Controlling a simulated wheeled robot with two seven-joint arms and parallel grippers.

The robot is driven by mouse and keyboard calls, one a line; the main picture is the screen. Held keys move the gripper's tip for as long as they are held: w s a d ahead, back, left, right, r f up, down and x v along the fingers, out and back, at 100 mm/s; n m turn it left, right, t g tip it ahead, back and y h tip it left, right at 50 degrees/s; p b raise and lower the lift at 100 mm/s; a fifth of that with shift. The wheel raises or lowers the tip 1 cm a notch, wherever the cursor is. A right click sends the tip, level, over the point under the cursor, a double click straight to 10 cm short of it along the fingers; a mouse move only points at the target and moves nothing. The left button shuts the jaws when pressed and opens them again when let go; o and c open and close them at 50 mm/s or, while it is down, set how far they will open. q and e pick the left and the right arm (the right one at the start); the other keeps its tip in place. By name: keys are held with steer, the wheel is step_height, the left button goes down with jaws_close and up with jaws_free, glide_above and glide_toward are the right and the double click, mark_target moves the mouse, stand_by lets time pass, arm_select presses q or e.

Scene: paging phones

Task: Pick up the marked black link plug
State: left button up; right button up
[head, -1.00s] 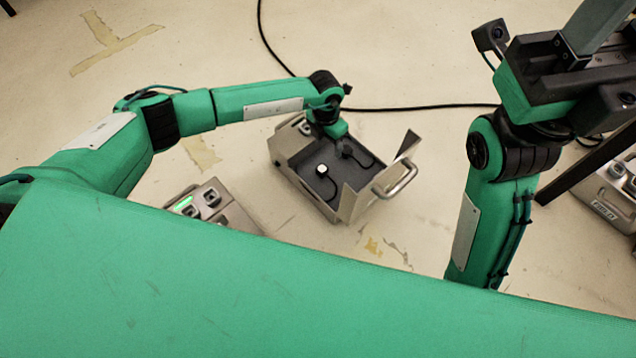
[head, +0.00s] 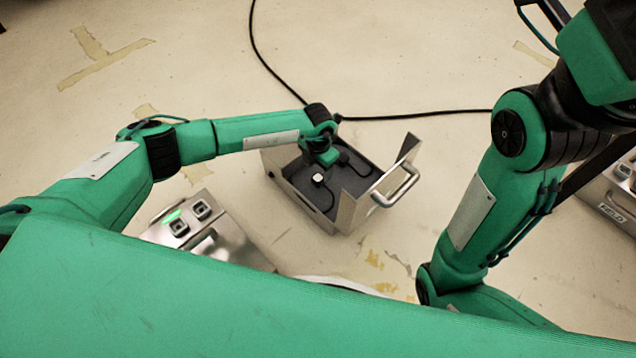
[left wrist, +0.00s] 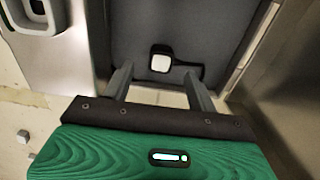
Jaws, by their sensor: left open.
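A black link plug with a white square face (head: 318,178) lies on the dark floor of an open metal case (head: 347,217). In the left wrist view the plug (left wrist: 160,62) shows just ahead of the fingertips, roughly midway between them, with a dark stub to its right. My left gripper (left wrist: 158,72) is open and empty, reaching down into the case. In the head view its fingers are mostly hidden by the wrist. A black cord-like piece (head: 356,164) lies beside the wrist in the case. My right gripper is out of view; only its arm shows.
The case has upright walls, a raised flap and a handle (head: 400,187) at its right. A second metal unit (head: 215,232) with a green display stands at lower left. Another labelled unit (head: 612,205) is at the right edge. A black cable (head: 420,115) runs behind the case.

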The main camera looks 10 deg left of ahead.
mark_target(318, 177)
arm_select(q)
step_height(318, 177, down, 4)
steer(key=b, duration=0.2)
steer(key=shift+s+r+b, duration=0.15)
steer(key=shift+b, duration=0.2)
steer(key=shift+f, duration=0.45)
steer(key=shift+r, duration=0.1)
steer(key=c, duration=1.1)
